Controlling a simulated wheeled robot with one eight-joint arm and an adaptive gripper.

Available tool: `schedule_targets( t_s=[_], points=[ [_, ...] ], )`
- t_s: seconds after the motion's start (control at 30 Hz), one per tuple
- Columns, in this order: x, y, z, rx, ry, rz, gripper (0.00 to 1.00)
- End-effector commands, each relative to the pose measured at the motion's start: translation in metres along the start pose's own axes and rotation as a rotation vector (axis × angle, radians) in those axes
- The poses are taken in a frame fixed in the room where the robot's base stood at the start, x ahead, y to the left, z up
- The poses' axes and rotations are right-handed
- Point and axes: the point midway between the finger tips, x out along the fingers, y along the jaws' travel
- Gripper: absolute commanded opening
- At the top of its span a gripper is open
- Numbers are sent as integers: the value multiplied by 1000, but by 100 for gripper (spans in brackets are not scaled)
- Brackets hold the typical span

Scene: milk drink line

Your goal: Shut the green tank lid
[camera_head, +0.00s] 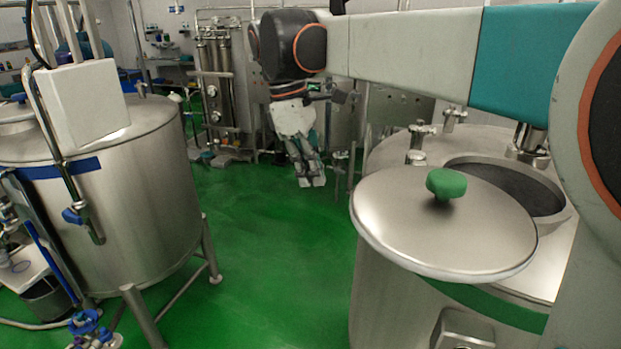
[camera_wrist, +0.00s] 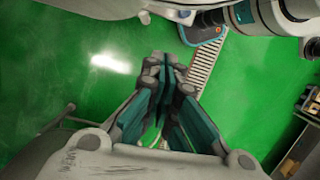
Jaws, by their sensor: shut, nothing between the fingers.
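The green tank lid (camera_head: 445,228) is a round steel disc with a green knob (camera_head: 446,184) on top. It sits swung to the front left of the round dark opening (camera_head: 508,188) of the steel tank (camera_head: 375,300) at the right. Most of the opening is uncovered. A green band (camera_head: 490,306) runs along the tank's rim below the lid. My gripper (camera_head: 311,183) hangs over the green floor, left of the lid and apart from it, pointing down. In the wrist view its fingers (camera_wrist: 166,68) are together and empty.
Another steel tank (camera_head: 150,190) with a blue band stands at the left on legs. Pipes and machines (camera_head: 215,80) stand at the back wall. The green floor (camera_head: 270,270) between the tanks is clear. A grated floor drain (camera_wrist: 208,68) shows in the wrist view.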

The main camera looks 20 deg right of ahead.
Motion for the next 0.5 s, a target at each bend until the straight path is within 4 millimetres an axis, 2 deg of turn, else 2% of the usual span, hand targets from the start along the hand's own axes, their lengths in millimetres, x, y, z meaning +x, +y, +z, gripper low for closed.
schedule_targets(
  t_s=[0.17, 0.3, 0.5],
  points=[
    [31, 0, 1, 1, 0, 0, 0],
    [37, 0, 21, 3, 0, -1, 0],
    [42, -1, 37, 1, 0, -1, 0]
  ],
)
